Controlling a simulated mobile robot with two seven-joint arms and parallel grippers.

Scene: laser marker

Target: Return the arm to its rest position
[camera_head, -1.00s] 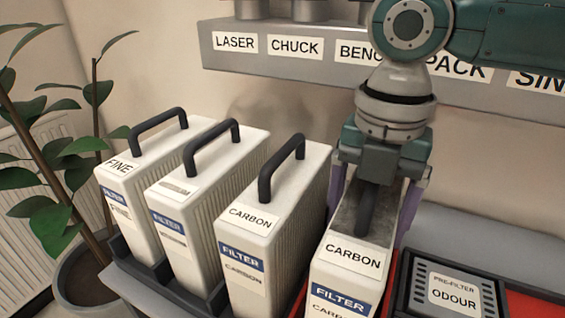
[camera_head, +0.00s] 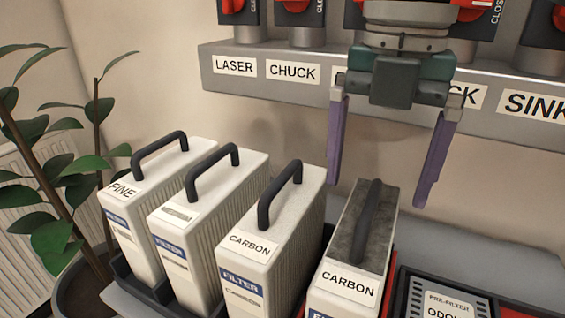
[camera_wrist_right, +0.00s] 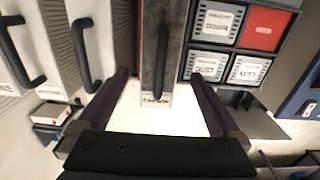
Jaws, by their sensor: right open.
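My right gripper (camera_head: 384,190) is open and empty in the head view, its two purple fingers pointing down. It hangs above and slightly behind a grey-topped carbon filter (camera_head: 336,283) with a dark handle, apart from it. In the right wrist view the fingers (camera_wrist_right: 165,100) are spread wide, with the grey-topped filter (camera_wrist_right: 150,75) showing between and beyond them. My left gripper is in neither view.
Three white filters with black handles stand in a row: fine (camera_head: 130,205), a second (camera_head: 175,225) and carbon (camera_head: 243,250). An odour pre-filter box (camera_head: 450,305) is at lower right. A labelled valve panel (camera_head: 235,85) runs along the wall. A plant (camera_head: 50,235) stands left.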

